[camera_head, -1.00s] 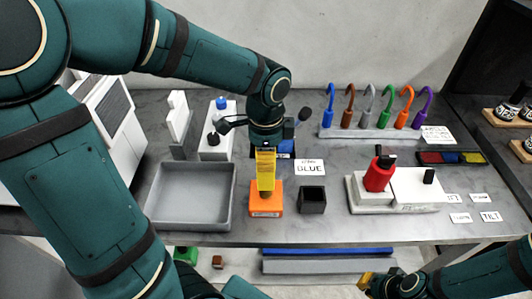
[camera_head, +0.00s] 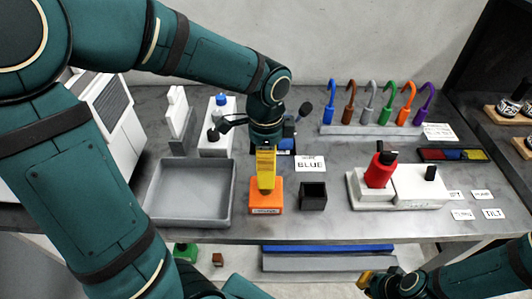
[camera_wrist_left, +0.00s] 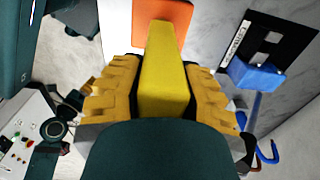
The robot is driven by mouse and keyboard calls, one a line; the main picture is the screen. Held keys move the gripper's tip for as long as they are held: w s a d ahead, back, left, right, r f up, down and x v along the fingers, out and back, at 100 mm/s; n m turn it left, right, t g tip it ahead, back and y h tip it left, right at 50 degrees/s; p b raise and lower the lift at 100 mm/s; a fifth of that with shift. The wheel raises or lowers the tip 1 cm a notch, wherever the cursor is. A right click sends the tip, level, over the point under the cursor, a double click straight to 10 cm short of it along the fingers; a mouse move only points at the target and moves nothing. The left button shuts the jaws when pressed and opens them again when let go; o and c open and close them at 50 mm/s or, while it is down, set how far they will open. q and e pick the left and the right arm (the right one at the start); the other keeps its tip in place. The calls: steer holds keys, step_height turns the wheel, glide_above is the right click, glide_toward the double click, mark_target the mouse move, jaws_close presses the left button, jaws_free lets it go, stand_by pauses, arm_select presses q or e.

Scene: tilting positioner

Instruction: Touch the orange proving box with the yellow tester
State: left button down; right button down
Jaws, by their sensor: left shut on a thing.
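My left gripper (camera_head: 266,144) points down at the middle of the bench, and its fingers (camera_wrist_left: 160,95) are shut on the yellow tester. The yellow tester (camera_head: 266,166) hangs below the gripper; it also shows between the fingers in the left wrist view (camera_wrist_left: 162,70). The orange proving box (camera_head: 266,202) sits on the bench directly below it, and part of it shows in the left wrist view (camera_wrist_left: 180,14). The tester's lower end overlaps the box's top; I cannot tell whether they touch. My right gripper (camera_head: 368,281) is low at the front edge, its opening unclear.
A grey tray (camera_head: 190,218) stands left of the box, and a small black open box (camera_head: 313,197) close on its right. A BLUE sign (camera_head: 311,164) is behind. A red device on a white base (camera_head: 416,186) and a rack of coloured hooks (camera_head: 370,131) are further right.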

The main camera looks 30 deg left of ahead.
arm_select(q)
steer(key=shift+f+b, duration=0.35)
steer(key=shift+f, duration=0.15)
stand_by(0.3)
stand_by(1.1)
step_height(320, 180, up, 5)
steer(key=p, duration=0.4)
steer(key=shift+p, duration=0.35)
steer(key=shift+r+p, duration=0.85)
steer(key=shift+r, duration=0.2)
steer(key=shift+f, duration=0.1)
